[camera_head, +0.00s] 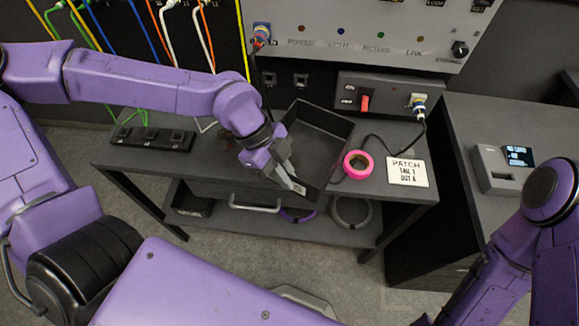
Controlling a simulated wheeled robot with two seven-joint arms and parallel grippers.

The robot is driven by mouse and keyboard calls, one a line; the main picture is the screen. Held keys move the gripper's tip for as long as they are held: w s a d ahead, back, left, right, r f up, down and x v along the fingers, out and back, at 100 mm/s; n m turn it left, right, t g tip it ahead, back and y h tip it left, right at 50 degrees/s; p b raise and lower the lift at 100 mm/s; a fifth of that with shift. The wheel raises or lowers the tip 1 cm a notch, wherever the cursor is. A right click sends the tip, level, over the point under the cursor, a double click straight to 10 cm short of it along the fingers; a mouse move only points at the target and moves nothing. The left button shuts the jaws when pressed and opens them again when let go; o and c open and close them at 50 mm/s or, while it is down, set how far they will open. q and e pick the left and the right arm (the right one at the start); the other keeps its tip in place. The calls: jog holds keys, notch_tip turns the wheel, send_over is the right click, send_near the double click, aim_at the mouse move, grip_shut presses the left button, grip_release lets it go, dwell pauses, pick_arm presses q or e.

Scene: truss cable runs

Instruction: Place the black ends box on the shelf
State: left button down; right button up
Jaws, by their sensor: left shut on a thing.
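The black ends box (322,140) is an open, empty-looking black tray above the middle of the grey bench top. My left gripper (292,184) is shut on its near left wall, where a small pale label shows by the fingertips. I cannot tell whether the box touches the bench or hangs just above it. A lower shelf (322,236) runs under the bench, partly hidden by the bench front. My right arm comes in at the right, and its gripper is out of the picture.
A pink tape roll (357,164) and a PATCH card (407,172) lie right of the box. A black socket strip (152,138) lies left. The shelf holds a small black bin (192,203) and a grey ring (351,212). A switch box (378,98) stands behind with a cable.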

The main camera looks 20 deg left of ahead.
pick_arm(q)
jog(key=w+f, duration=0.4)
jog(key=f, duration=0.1)
jog(key=shift+w+a+f, duration=0.2)
jog(key=shift+a, duration=0.1)
jog(key=shift+f+p, duration=0.7)
jog(key=shift+f, duration=0.85)
jog(key=c, duration=1.2)
grip_release()
jog(key=shift+c, duration=0.2)
jog(key=v, duration=1.2)
jog(key=shift+b, duration=0.4)
